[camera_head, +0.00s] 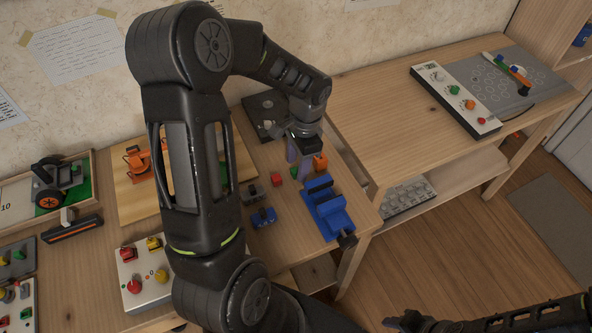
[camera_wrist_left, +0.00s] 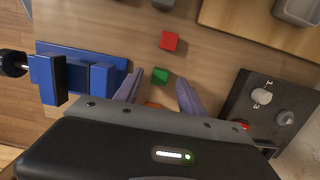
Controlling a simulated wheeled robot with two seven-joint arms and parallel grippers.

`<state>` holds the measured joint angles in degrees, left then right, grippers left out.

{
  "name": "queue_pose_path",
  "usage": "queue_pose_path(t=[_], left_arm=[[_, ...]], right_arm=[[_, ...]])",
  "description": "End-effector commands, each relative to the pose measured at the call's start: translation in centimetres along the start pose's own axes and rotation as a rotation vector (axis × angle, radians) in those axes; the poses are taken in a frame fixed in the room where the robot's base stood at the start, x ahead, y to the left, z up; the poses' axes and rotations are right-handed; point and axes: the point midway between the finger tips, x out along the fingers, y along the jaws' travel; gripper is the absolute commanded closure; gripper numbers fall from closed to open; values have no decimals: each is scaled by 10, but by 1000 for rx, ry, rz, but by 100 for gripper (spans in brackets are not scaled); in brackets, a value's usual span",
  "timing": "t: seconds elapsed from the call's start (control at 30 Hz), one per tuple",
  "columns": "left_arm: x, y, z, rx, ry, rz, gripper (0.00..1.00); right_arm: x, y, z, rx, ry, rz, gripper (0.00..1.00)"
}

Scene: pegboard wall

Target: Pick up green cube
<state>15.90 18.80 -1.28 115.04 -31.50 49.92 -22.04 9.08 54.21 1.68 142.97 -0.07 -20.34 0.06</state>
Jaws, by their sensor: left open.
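The small green cube (camera_head: 294,173) lies on the wooden table, partly hidden by my gripper in the head view. In the left wrist view the green cube (camera_wrist_left: 160,76) shows between the tips of the two fingers, a little beyond them. My left gripper (camera_head: 299,168) points down over the table at the cube and is open, with nothing held. Its fingers (camera_wrist_left: 158,88) also show in the left wrist view, spread to either side of the cube. A dark part of my right arm shows at the bottom right of the head view; its fingers cannot be made out.
A red cube (camera_head: 276,180) lies close to the left of the green one. An orange object (camera_head: 320,162) is close on the right, and a blue vise (camera_head: 326,208) stands at the table's front edge. A dark knob panel (camera_wrist_left: 262,108) is on the other side.

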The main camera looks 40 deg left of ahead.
Motion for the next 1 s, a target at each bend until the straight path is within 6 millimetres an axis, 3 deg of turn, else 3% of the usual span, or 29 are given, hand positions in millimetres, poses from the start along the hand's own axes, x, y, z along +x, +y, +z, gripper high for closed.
queue_pose_path(t=[0.13,0.7,1.0], left_arm=[[12,0,0,0,0,0,53],[12,0,0,0,0,-1,53],[11,0,0,0,0,-1,76]], right_arm=[[-1,0,0,0,0,0,64],[-1,0,0,0,0,0,64],[-1,0,0,0,0,0,64]])
